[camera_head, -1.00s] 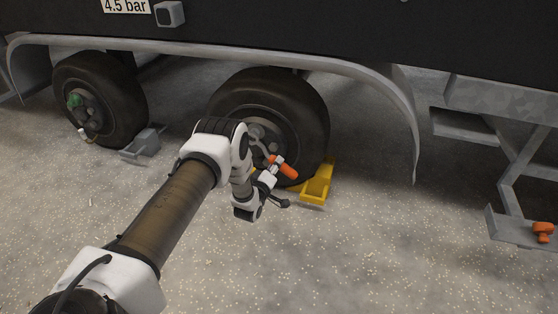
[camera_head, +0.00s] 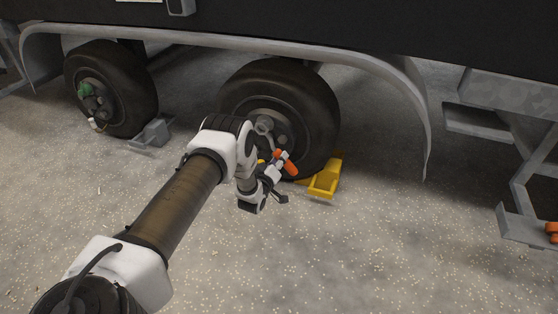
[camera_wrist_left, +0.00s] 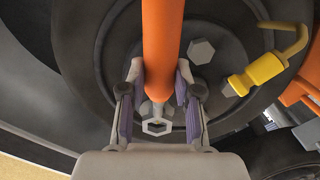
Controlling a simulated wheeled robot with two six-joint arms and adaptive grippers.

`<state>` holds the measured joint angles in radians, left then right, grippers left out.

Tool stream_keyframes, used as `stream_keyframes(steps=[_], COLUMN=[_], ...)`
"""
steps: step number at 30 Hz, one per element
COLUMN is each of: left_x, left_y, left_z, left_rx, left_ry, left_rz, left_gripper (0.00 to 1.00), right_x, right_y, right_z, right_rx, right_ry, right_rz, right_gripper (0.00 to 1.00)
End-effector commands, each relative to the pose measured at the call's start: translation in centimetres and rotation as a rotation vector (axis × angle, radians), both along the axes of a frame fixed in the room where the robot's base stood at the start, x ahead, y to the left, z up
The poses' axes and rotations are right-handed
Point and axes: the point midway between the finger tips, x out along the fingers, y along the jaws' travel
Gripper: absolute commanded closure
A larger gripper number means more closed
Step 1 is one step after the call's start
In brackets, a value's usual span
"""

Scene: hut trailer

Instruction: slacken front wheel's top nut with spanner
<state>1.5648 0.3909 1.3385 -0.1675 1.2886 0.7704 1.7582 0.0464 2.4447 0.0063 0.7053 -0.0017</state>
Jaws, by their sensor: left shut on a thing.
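My left gripper (camera_head: 273,174) is in front of the lower part of the right-hand wheel (camera_head: 318,112). It is shut on the spanner, whose orange handle (camera_head: 290,167) shows at the fingers. In the left wrist view the orange handle (camera_wrist_left: 161,45) runs up from between the purple-lined fingers, and a grey hexagonal ring (camera_wrist_left: 157,127) shows below it. Grey nuts, one of them (camera_wrist_left: 202,52) clear of the handle, sit on the dark hub behind. I cannot tell whether the spanner is seated on a nut. My right gripper is not in view.
A yellow chock (camera_head: 325,177) stands against the wheel's right side. Another wheel (camera_head: 130,92), with a grey chock (camera_head: 153,134), is to the left. The fender (camera_head: 385,72) arches above both. A yellow hooked part (camera_wrist_left: 255,72) is near the fingers. The floor in front is clear.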

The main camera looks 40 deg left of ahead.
Motion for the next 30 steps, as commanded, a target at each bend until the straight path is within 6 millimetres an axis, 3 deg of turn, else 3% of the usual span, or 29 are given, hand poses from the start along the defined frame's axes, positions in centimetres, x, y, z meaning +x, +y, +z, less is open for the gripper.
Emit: stream_keyframes(steps=[30], left_x=[2.2], left_y=[0.6], left_z=[0.1], left_rx=[0.001], left_ry=[-0.002], left_rz=[0.001], left_gripper=[1.0], right_x=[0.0], right_y=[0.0], right_z=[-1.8], right_rx=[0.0], right_ry=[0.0], right_rz=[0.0], right_gripper=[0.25])
